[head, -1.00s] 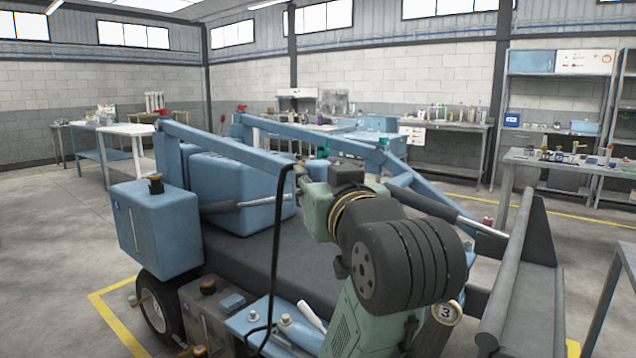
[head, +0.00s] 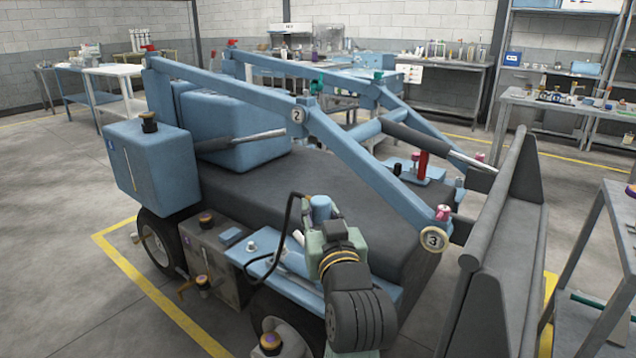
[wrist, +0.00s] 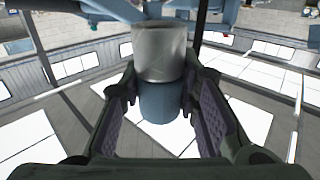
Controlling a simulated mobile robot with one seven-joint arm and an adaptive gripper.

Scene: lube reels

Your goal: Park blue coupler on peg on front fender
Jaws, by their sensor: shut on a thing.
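My gripper (head: 321,226) is shut on the blue coupler (head: 320,207), which stands roughly upright just above the gripper in the head view. In the wrist view the coupler's blue body (wrist: 162,101) is between the two fingers, with a grey metal sleeve (wrist: 160,52) beyond it. A black hose (head: 287,225) loops beside the gripper. The blue front fender (head: 295,284) lies behind and left of my gripper, with a small silver peg-like fitting (head: 251,246) on it. My wrist hides part of the fender, and I cannot tell which fitting is the peg.
The blue loader boom (head: 350,169), with round markers, slopes down to the right behind my gripper. A grey bucket (head: 500,250) stands at the right. A tank with caps (head: 207,253) sits left of the fender. The floor at left (head: 70,270) is clear.

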